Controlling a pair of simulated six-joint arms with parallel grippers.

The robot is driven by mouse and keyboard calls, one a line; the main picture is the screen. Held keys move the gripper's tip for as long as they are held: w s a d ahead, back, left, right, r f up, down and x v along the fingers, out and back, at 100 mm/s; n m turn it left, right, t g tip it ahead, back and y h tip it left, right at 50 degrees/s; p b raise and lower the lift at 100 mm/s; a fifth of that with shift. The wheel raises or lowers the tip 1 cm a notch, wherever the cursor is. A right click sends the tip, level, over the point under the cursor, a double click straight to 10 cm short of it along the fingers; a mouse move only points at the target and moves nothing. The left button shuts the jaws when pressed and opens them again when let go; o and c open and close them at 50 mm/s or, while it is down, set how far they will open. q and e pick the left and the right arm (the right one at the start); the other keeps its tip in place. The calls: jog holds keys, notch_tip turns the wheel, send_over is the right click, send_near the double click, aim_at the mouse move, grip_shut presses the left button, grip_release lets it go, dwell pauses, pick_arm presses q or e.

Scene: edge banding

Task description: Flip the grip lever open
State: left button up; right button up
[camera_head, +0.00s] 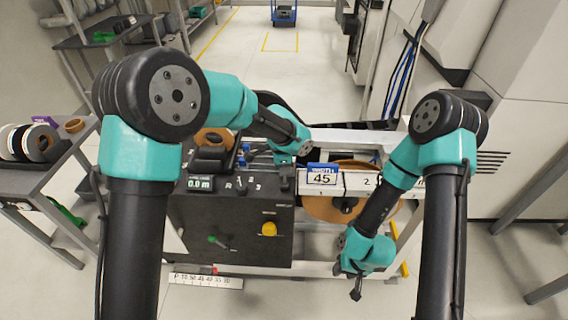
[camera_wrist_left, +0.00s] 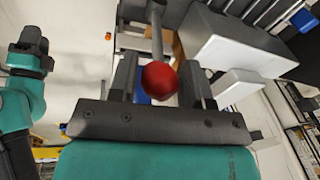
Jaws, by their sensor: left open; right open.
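The lever, a grey rod (camera_wrist_left: 156,38) with a red ball knob (camera_wrist_left: 159,80), shows in the left wrist view. My left gripper (camera_wrist_left: 162,76) is open, with one finger on each side of the ball. I cannot tell whether either finger touches it. In the head view my left wrist is over the back right part of the machine's black panel, and the red ball is hidden there. My right gripper (camera_head: 356,291) hangs low at the machine's front right, open and away from the lever.
A side table (camera_head: 35,183) with rolls stands at left.

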pick_arm(q)
notch_tip(320, 180, up, 17)
jog(key=s+a, duration=0.1)
jog(key=s, duration=0.1)
jog(key=shift+s+a, duration=0.4)
